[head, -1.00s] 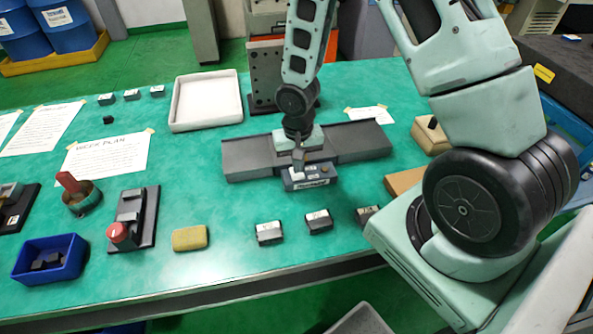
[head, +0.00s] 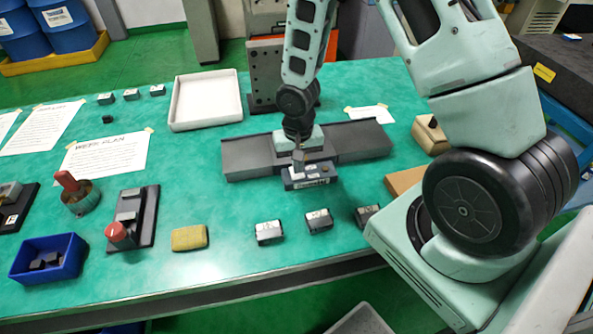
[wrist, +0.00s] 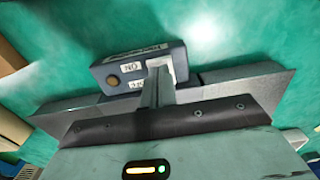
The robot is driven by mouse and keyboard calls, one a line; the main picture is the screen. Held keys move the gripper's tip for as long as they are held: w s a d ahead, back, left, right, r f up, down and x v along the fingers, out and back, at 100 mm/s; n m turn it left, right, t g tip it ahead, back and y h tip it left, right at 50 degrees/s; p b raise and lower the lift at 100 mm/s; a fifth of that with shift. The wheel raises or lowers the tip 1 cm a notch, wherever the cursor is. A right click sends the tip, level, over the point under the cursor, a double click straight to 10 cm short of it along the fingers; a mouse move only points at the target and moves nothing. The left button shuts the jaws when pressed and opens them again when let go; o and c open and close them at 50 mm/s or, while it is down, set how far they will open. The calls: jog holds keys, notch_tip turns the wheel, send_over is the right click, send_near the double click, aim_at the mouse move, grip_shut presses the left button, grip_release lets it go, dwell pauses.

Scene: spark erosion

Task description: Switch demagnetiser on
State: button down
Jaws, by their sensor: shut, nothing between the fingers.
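The demagnetiser is a long dark grey bar (head: 360,141) on the green table, with a small blue-grey switch box (head: 306,178) at its front. In the wrist view the box (wrist: 104,71) carries ON and OFF labels and a round brass-coloured knob (wrist: 113,82). My gripper (head: 298,163) is above the bar with its fingers pointing down at the box. In the wrist view my gripper (wrist: 158,72) is shut and empty, its tips at the box beside the labels. The fingers hide part of the box; I cannot tell the switch position or whether they touch.
Several small grey blocks (head: 269,232) lie along the front edge. A yellow block (head: 190,238), a red-knobbed fixture (head: 121,235) and a blue bin (head: 48,258) are at left. A white tray (head: 206,100) is behind.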

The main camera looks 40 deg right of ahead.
jog(key=shift+f+b, duration=0.45)
jog(key=shift+f, duration=0.2)
jog(key=shift+r, duration=0.1)
jog(key=shift+r+p, duration=3.05)
jog(key=shift+r, duration=0.45)
jog(key=s+a+r+n, duration=0.2)
jog(key=a+r+n, duration=0.1)
jog(key=a+r, duration=0.3)
jog(key=s+a+r+n+b, duration=0.1)
jog(key=s+a+r+n, duration=0.3)
jog(key=s, duration=0.5)
jog(key=s+a+r+n+b, duration=0.1)
jog(key=s+a+r+n, duration=0.4)
jog(key=s+a+r, duration=0.3)
jog(key=shift+s+r+y, duration=0.3)
jog(key=shift+s+r, duration=0.15)
jog(key=shift+r, duration=0.5)
